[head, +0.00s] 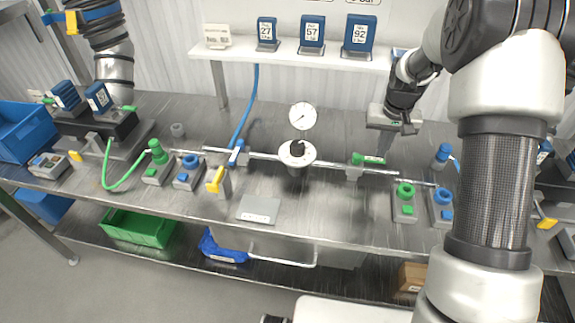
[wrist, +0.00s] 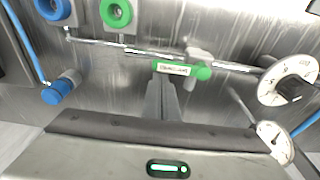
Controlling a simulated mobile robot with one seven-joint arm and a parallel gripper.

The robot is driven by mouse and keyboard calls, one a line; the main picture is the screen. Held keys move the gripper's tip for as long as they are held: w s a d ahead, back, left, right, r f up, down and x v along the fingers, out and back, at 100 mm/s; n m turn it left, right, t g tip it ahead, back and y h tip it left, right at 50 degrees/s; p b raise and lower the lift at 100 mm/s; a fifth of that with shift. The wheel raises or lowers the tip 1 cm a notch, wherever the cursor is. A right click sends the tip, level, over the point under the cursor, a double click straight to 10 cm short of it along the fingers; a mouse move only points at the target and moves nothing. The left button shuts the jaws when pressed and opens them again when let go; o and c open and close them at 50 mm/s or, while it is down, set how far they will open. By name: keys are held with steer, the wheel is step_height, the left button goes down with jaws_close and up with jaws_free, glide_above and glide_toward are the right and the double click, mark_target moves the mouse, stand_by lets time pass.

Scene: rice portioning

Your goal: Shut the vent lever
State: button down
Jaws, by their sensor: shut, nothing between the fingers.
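A green lever (head: 368,159) with a white label sits on the thin metal pipe, right of the round gauge. It lies roughly along the pipe, and in the wrist view it shows just past my fingertips (wrist: 203,72). Its label is too small to read, so I cannot confirm that it is the vent lever. My gripper (head: 383,152) is shut and empty, pointing down just behind and right of the green lever. Its closed fingers also show in the wrist view (wrist: 161,85); I cannot tell whether they touch the lever. A blue lever (head: 237,152) sits further left along the pipe.
A white dial (head: 302,116) and a round white valve plate (head: 297,153) stand mid-pipe. Green (head: 405,191) and blue (head: 442,196) knob blocks stand at front right. A yellow-handled block (head: 215,180) and a grey plate (head: 259,210) are left of centre. A shelf (head: 290,57) runs behind.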

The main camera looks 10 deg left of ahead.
mark_target(379, 163)
steer(key=shift+s, duration=0.55)
steer(key=shift+s+b, duration=0.3)
steer(key=shift+s, duration=0.7)
steer(key=shift+a, duration=0.1)
steer(key=shift+s+a, duration=0.2)
steer(key=shift+s, duration=0.35)
steer(key=shift+s+a, duration=0.15)
steer(key=shift+s, duration=0.35)
